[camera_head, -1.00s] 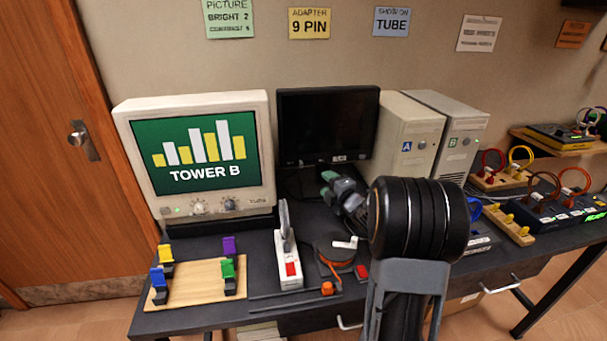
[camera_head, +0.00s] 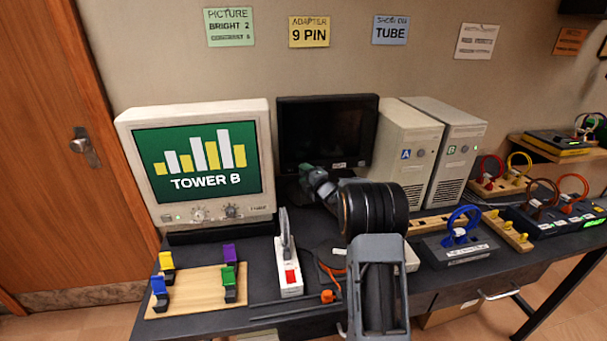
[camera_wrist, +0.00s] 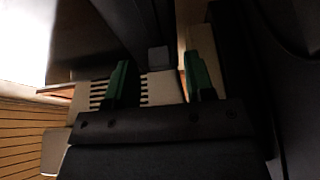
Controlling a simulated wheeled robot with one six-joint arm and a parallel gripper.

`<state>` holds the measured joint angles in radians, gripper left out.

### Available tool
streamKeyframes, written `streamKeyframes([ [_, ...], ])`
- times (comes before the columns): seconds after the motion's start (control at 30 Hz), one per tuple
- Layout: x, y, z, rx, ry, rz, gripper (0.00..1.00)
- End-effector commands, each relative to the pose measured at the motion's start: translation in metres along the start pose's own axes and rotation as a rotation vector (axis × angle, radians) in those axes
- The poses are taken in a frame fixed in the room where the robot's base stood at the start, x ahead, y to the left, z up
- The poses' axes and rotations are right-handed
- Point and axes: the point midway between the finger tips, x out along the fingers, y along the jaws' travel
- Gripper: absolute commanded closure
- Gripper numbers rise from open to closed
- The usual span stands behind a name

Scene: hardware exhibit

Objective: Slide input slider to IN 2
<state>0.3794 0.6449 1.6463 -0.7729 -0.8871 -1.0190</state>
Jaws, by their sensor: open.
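My gripper (camera_head: 318,180) is open, in front of the lower edge of the dark flat monitor (camera_head: 325,128). In the wrist view, its two green fingers (camera_wrist: 158,82) stand apart with a small grey block (camera_wrist: 158,58) showing between and beyond them. The block is beside a dark upright surface; I cannot tell whether it is the input slider or whether the fingers touch it. No IN 2 label is readable. My arm hides part of the table in front of the monitor.
A beige CRT (camera_head: 197,225) showing TOWER B stands left of the monitor. Towers A (camera_head: 398,160) and B (camera_head: 452,160) stand to its right. A white switch box (camera_head: 288,270), a wooden board (camera_head: 190,297) and a blue-ringed box (camera_head: 455,250) occupy the table.

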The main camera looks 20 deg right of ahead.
Motion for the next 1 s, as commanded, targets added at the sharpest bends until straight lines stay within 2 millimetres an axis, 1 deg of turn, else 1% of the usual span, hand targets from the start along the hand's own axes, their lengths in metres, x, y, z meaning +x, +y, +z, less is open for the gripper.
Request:
streamKeyframes([
  [0.13,0.0069,-0.0004,-0.0005,0.001,0.000,-0.001,0.51],
  [0.43,0.0081,-0.0002,-0.0004,0.001,0.000,-0.001,0.51],
  [0.47,0.0081,-0.0002,-0.0004,0.001,0.000,-0.001,0.53],
  [0.93,0.0079,-0.0002,-0.0004,0.001,0.000,-0.001,0.98],
  [0.97,0.0079,-0.0002,-0.0004,0.001,0.000,-0.001,1.00],
  [1.0,0.0079,-0.0002,-0.0004,0.001,0.000,-0.001,1.00],
])
